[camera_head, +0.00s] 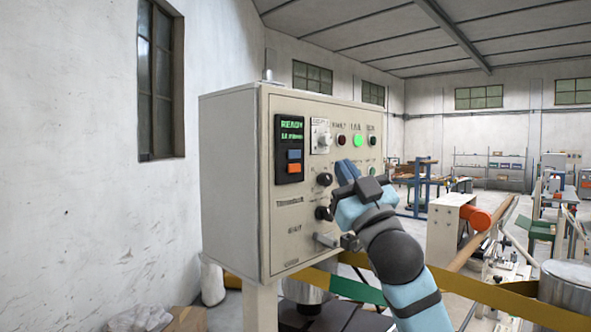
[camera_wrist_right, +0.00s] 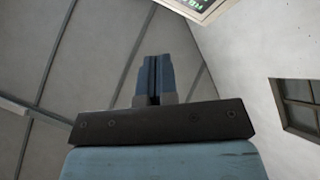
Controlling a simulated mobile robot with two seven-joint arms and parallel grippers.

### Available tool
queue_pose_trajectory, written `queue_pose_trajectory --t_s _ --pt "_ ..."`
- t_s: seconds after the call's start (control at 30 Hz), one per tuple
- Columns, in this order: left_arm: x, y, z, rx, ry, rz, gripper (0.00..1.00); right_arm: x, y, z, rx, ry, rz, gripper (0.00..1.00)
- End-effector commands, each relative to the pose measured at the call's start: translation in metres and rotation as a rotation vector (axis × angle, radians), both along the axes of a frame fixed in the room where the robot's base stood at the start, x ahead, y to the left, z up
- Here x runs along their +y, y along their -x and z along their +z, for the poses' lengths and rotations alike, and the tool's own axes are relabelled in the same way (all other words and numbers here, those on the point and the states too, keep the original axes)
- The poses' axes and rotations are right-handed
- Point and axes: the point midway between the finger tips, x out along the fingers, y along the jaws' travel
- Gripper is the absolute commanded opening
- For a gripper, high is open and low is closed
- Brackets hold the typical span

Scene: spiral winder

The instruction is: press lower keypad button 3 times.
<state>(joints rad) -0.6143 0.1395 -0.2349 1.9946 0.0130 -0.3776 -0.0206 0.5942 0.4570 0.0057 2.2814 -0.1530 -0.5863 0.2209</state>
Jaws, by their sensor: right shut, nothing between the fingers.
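A cream control cabinet (camera_head: 235,180) carries a black keypad panel (camera_head: 282,135) with a green "READY" display. Below the display are a blue upper button (camera_head: 294,155) and an orange lower button (camera_head: 295,169). My right gripper (camera_head: 346,172) is shut and empty, in front of the cabinet's right part, to the right of the keypad. Its fingers hide part of the front face but neither keypad button. In the right wrist view the gripper (camera_wrist_right: 154,72) has its blue fingers together, and a corner of the panel's display (camera_wrist_right: 193,4) shows at the top. My left gripper is not in view.
Black knobs (camera_head: 324,180), a lit green lamp (camera_head: 358,140) and dark lamps sit on the cabinet face beside the keypad. A yellow band (camera_head: 480,293) and a machine with an orange roller (camera_head: 475,217) lie to the right. A white wall (camera_head: 90,150) stands at left.

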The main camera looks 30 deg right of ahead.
Motion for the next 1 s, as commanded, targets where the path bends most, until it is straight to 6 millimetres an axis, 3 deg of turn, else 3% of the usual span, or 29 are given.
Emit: queue_pose_trajectory --t_s 0.53,1.0 --pt "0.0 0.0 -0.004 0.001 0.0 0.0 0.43 0.019 -0.067 0.0 0.002 -0.001 0.0 0.0" --pt "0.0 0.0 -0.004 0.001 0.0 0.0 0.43 0.023 -0.079 0.0 0.001 0.001 -0.002 0.0"
